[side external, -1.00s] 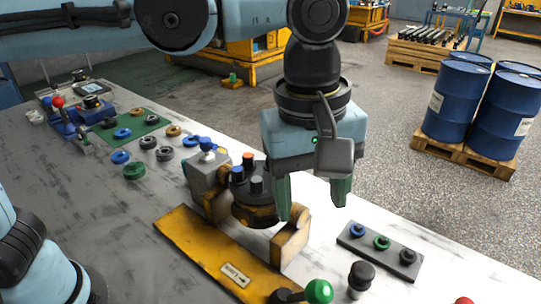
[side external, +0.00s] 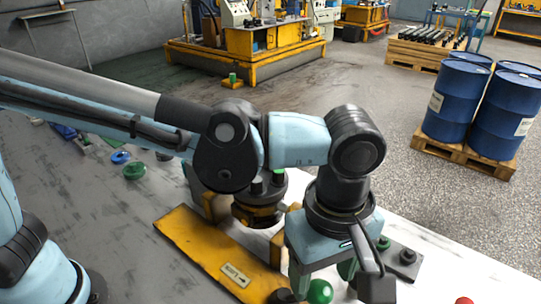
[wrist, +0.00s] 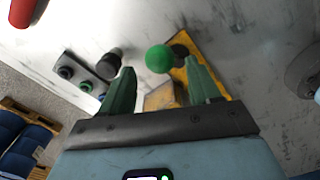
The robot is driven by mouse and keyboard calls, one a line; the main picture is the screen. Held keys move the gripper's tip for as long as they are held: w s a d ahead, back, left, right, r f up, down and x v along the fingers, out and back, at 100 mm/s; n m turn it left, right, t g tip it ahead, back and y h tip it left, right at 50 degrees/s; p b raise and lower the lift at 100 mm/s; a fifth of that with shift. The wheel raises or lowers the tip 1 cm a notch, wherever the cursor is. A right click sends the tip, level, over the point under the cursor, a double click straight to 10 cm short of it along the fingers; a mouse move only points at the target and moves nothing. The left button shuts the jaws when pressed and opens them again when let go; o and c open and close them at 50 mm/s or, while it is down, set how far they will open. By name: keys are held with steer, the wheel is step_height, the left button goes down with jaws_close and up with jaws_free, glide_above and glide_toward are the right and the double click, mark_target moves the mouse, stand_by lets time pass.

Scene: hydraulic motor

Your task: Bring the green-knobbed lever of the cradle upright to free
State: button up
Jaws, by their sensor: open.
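The lever's round green knob (side external: 320,291) is low beside the near right end of the yellow cradle (side external: 195,245). A dark piece (side external: 281,296) of the lever shows to its left; the lever's tilt is hard to tell. My gripper (side external: 323,276) is open above and around the knob in the side view. In the wrist view the green knob (wrist: 160,57) appears between the two green fingertips of my gripper (wrist: 160,70), with gaps on both sides. The cradle's yellow base (wrist: 212,72) lies behind the right finger. The dark motor (side external: 260,205) sits in the cradle, partly hidden by my arm.
A dark strip with coloured rings (wrist: 82,75) and a dark-topped peg (wrist: 110,58) stand close to the left finger in the wrist view. A red knob (side external: 464,300) shows at the bottom edge. The bench front left of the cradle is clear.

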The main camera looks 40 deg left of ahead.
mark_target(320, 285)
steer(key=shift+f, duration=2.65)
steer(key=c, duration=0.7)
